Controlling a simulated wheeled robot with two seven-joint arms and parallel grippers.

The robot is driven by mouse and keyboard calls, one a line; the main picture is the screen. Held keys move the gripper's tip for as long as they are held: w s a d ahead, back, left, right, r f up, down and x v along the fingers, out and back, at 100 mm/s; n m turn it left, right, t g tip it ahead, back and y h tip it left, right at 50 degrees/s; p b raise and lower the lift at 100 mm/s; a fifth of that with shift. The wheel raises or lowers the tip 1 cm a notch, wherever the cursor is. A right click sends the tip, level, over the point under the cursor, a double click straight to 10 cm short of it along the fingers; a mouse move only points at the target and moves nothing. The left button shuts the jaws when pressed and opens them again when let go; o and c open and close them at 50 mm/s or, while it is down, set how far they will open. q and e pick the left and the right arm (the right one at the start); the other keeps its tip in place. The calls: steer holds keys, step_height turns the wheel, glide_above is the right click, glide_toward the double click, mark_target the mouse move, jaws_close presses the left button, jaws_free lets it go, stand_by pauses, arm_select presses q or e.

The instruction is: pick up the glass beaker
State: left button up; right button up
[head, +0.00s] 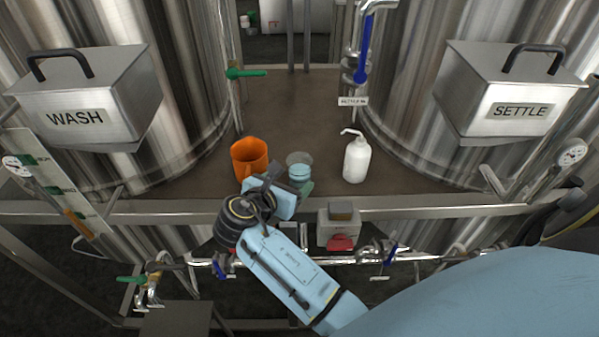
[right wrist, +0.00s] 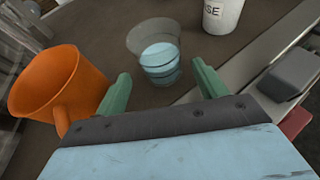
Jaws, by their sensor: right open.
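The glass beaker (head: 299,168) is clear with pale blue liquid in its lower part. It stands upright on the brown deck between the orange jug and the white bottle. It also shows in the right wrist view (right wrist: 159,54), ahead of my fingers and roughly centred between them. My right gripper (head: 290,186) is at the deck's front edge, just in front of the beaker. Its two green fingers (right wrist: 163,90) are spread apart with nothing between them, and the beaker is beyond their tips. My left gripper is not in view.
An orange jug (head: 250,158) stands close left of the beaker. A white squeeze bottle (head: 356,160) stands to its right. Steel tanks with WASH (head: 85,95) and SETTLE (head: 510,92) boxes flank the deck. A steel rail (head: 430,208) runs along the front. The deck behind the beaker is clear.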

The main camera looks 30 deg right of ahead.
mark_target(294, 180)
steer(key=x, duration=0.4)
steer(key=shift+f, duration=0.1)
steer(key=shift+d, duration=0.1)
steer(key=c, duration=1.1)
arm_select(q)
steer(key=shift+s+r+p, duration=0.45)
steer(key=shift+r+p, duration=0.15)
arm_select(e)
steer(key=shift+r, duration=5)
